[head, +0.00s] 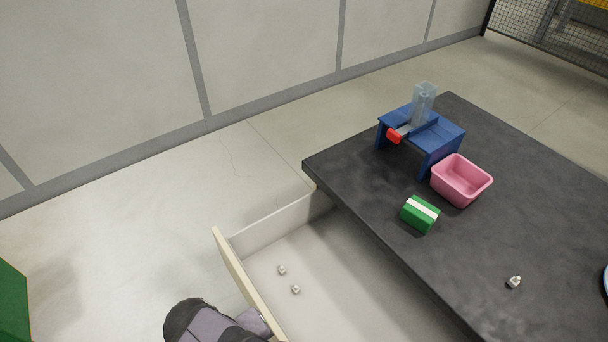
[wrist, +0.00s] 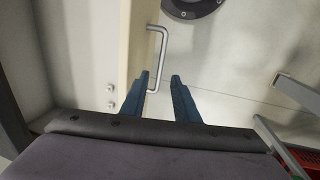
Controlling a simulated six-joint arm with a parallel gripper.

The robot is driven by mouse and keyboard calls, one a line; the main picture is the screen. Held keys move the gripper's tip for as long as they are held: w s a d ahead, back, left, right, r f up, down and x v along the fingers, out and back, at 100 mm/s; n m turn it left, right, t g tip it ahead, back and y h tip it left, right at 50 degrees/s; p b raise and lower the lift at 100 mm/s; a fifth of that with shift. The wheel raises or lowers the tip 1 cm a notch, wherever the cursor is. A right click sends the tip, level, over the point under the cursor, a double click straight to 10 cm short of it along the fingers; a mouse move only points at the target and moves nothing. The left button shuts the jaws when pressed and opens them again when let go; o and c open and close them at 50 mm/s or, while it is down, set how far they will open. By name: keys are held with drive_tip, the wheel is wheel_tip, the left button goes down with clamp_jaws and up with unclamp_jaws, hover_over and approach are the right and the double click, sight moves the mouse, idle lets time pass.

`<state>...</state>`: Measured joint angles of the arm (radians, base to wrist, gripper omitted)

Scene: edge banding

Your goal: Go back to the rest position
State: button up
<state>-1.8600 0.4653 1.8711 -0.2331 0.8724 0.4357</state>
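My gripper (wrist: 160,76) shows in the wrist view with its two dark blue fingers apart and nothing held between them. The metal drawer handle (wrist: 163,45) on the cream drawer front (wrist: 137,45) is just beyond the fingertips, its lower end near the left finger. I cannot tell whether they touch. In the head view, part of my arm (head: 205,322) shows at the bottom, outside the drawer front (head: 240,275); the fingers are hidden there. The drawer (head: 335,270) stands open, with two small whitish pieces (head: 282,270) (head: 295,289) inside.
On the dark table (head: 470,265) stand a blue stand (head: 440,140) with a clear tube (head: 424,100) and red part (head: 394,136), a pink bin (head: 461,181), a green block with a white stripe (head: 420,214) and a small whitish piece (head: 514,282).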

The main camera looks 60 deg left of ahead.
drive_tip(key=w+d+r+g+h+p, duration=0.35)
drive_tip(key=d+h+p, duration=0.2)
drive_tip(key=d, duration=0.35)
drive_tip(key=w+d+r+m+g+y+p, duration=0.1)
drive_tip(key=w+d+r+m+y+p, duration=0.3)
drive_tip(key=w, duration=0.6)
drive_tip(key=w+d+r+m+b, duration=0.15)
drive_tip(key=w+d+m, duration=0.4)
drive_tip(key=w, duration=0.55)
drive_tip(key=w+d+r+m+p, duration=0.1)
drive_tip(key=d+r+m, duration=0.1)
drive_tip(key=d, duration=0.5)
drive_tip(key=w+d+r+m+t+y+p, duration=0.1)
drive_tip(key=w+d+r+m, duration=0.1)
drive_tip(key=d, duration=0.4)
drive_tip(key=w+d+r+m+t+p, duration=0.1)
drive_tip(key=d+m+p, duration=0.1)
drive_tip(key=d+m, duration=0.2)
drive_tip(key=d, duration=0.3)
drive_tip(key=shift+w+d+r+m, duration=0.25)
drive_tip(key=shift+d+r+m, duration=0.05)
drive_tip(key=shift+r+m, duration=0.1)
